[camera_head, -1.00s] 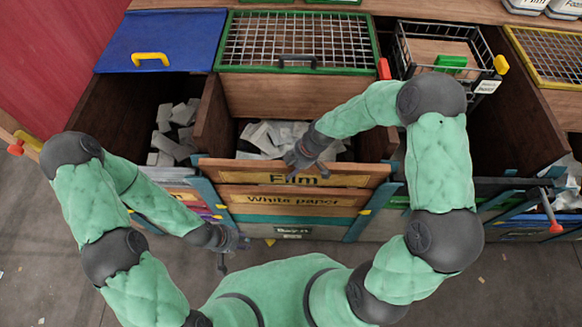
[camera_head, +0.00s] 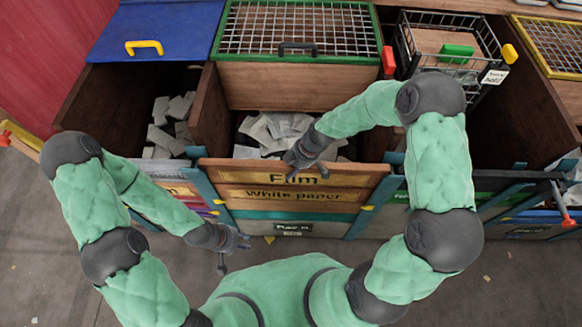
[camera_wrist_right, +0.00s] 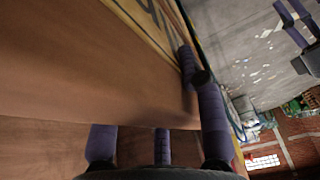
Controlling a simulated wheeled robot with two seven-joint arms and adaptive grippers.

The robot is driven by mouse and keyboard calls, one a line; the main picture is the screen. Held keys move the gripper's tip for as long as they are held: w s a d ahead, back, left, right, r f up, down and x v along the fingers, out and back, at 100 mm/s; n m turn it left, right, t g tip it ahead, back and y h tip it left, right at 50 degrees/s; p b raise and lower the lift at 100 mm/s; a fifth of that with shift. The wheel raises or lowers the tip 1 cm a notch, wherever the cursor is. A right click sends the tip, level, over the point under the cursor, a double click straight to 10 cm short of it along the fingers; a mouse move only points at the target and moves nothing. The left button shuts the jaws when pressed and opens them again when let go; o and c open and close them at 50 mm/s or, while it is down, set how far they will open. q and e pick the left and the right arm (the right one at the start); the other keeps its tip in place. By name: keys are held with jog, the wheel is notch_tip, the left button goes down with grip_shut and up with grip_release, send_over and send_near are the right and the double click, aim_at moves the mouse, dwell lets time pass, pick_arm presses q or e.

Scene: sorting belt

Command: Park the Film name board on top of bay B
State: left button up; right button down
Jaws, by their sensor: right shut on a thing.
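The Film name board (camera_head: 345,180) is a wooden plank with a yellow Film label. It lies level across the front of the middle bay, directly above the White paper board (camera_head: 345,196); I cannot tell whether they touch. A small label (camera_head: 293,228) lower on this bay reads Bay and a letter too blurred to be sure of. My right gripper (camera_head: 305,172) is shut on the Film board's upper edge, near its middle. In the right wrist view its fingers (camera_wrist_right: 160,125) straddle the wood. My left gripper (camera_head: 232,252) is open and empty, low in front of the bay.
Grey-white scraps (camera_head: 275,132) lie inside the middle bay, behind the board. A green-framed mesh lid (camera_head: 290,78) stands behind. A blue lid (camera_head: 155,35) is at left. Teal posts flank the boards.

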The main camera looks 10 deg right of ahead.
jog(key=shift+w+f, duration=0.1)
jog(key=shift+f, duration=0.1)
jog(key=shift+f+b, duration=0.35)
jog(key=shift+b, duration=0.25)
jog(key=c, duration=0.7)
grip_release()
jog(key=shift+o, duration=0.2)
jog(key=shift+f, duration=0.1)
jog(key=v, duration=1.2)
